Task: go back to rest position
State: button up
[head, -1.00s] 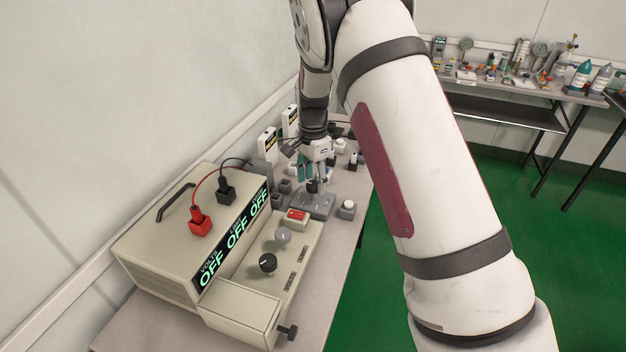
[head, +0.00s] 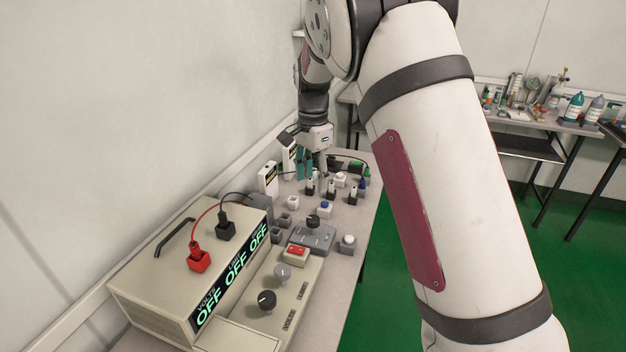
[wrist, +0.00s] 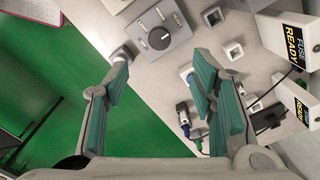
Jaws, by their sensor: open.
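My gripper (head: 313,165) hangs over the far part of the grey workbench (head: 356,218) in the head view, raised above the small parts there. In the wrist view its two teal-padded fingers (wrist: 160,100) are spread apart with nothing held between them. Beyond the fingertips lies a grey box with a black knob (wrist: 160,38). That knob box also shows in the head view (head: 318,240), apart from the gripper.
A beige power supply (head: 150,270) reading OFF stands at the near left. White fuse testers (head: 268,178) stand by the wall, with several small sockets and plugs around. A second bench (head: 525,147) with bottles is at the back right. Green floor lies between.

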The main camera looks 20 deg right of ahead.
jog(key=s+r+n+t+y+p, duration=0.15)
jog(key=s+r+n+p, duration=0.4)
jog(key=s+r, duration=1.35)
jog(key=s+n+t+h+p, duration=0.1)
jog(key=s+n, duration=0.7)
jog(key=s, duration=1.4)
jog(key=shift+s+d+f+n+t+p, duration=0.2)
jog(key=shift+d+f+n+t+p, duration=0.15)
jog(key=shift+t, duration=0.5)
jog(key=shift+a+h, duration=0.15)
jog(key=shift+h, duration=0.1)
